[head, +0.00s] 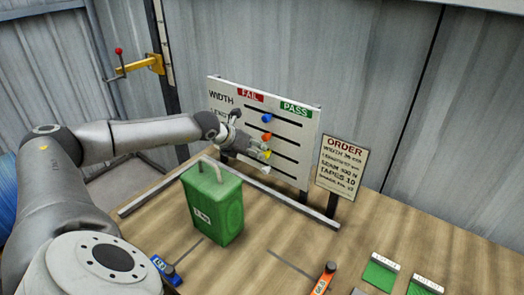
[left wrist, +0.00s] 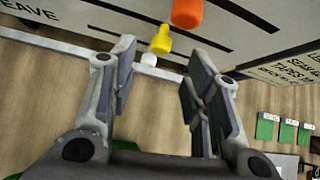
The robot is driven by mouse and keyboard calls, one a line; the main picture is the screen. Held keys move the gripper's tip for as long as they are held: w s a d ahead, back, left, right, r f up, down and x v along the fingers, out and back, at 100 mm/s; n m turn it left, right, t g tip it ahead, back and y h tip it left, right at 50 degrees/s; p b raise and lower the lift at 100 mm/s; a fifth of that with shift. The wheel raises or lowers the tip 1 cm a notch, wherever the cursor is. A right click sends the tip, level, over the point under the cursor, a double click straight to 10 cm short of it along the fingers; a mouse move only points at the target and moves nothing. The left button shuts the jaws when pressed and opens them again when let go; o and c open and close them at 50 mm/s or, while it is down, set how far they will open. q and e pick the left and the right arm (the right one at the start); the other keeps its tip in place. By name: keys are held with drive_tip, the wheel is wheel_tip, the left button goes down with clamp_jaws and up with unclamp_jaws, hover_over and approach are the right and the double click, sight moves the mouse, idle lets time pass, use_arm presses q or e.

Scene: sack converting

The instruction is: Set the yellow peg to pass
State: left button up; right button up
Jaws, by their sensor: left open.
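The yellow peg (head: 267,154) sits in a slot of the upright white board (head: 310,130), left of below the green PASS label (head: 296,109) and nearer the red FAIL label (head: 250,95). My left gripper (head: 258,149) is at the board beside this peg, open and empty, and partly covers the slot's left part. In the left wrist view the yellow peg (left wrist: 161,41) shows between the two spread fingertips (left wrist: 163,58), slightly beyond them. I cannot tell whether a finger touches it. My right gripper is in neither view.
A blue peg (head: 266,117) and an orange peg (head: 267,135) sit above the yellow one, a white peg (head: 265,169) below. A green can (head: 214,205) stands in front of the board. An ORDER sign (head: 341,167) stands to the right.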

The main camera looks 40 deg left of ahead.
sight(267, 153)
use_arm(q)
drive_tip(key=p+x, duration=0.1)
drive_tip(key=x, duration=0.5)
drive_tip(key=shift+p, duration=0.4)
clamp_jaws()
